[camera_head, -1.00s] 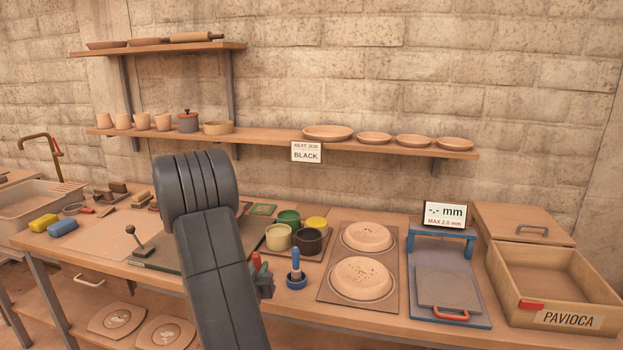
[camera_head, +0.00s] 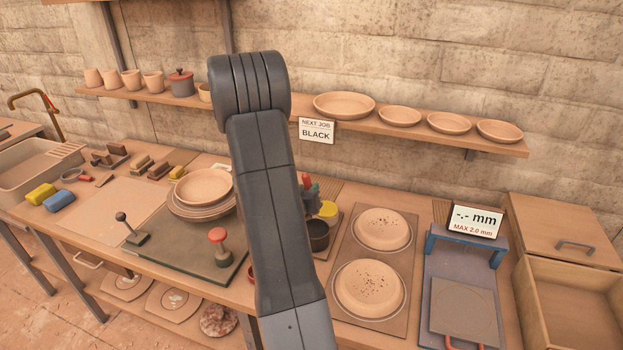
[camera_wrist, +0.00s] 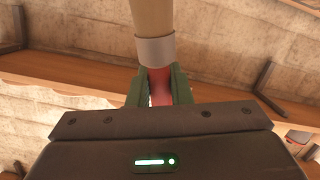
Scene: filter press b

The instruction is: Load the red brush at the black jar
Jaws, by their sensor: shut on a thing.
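The red brush (camera_wrist: 159,86) is held in my gripper (camera_wrist: 160,92) in the wrist view. Its red part is between the green fingers, with a grey collar and a beige part above. A sign reading "NEXT JOB BLACK" (camera_head: 316,130) hangs on the shelf edge.
A yellow jar (camera_head: 328,208) is close behind the black jar. Two speckled round pieces (camera_head: 369,288) lie to the right, then a gauge stand (camera_head: 466,255) and a wooden box (camera_head: 570,300). A red-topped stamp (camera_head: 218,243) and stacked plates (camera_head: 203,187) are left.

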